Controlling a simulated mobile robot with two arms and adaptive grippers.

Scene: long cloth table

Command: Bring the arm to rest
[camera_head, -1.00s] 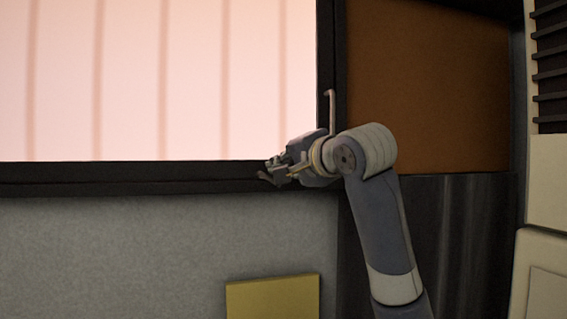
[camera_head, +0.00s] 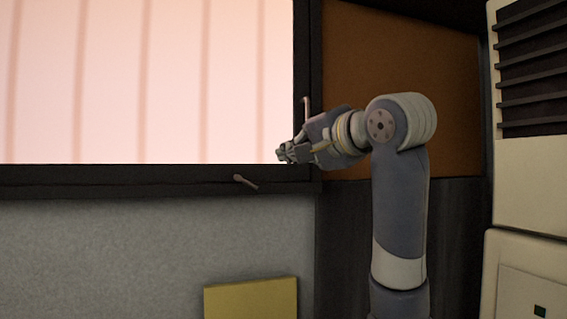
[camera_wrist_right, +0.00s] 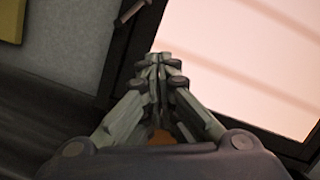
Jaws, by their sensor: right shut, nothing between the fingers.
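My right gripper (camera_head: 287,153) is raised in front of the lower right corner of the bright window in the head view, its arm coming up from below. In the right wrist view the right gripper (camera_wrist_right: 159,62) has its fingertips together with nothing between them. It appears apart from the window frame, though the exact gap cannot be told. My left gripper is in neither view.
A bright window (camera_head: 110,80) with a dark frame (camera_head: 120,180) fills the upper left. Small handles (camera_head: 246,182) sit on the frame. A yellow block (camera_head: 250,299) is below, against the grey wall (camera_head: 90,255). A brown panel (camera_head: 400,50) and a pale vented cabinet (camera_head: 533,185) stand right.

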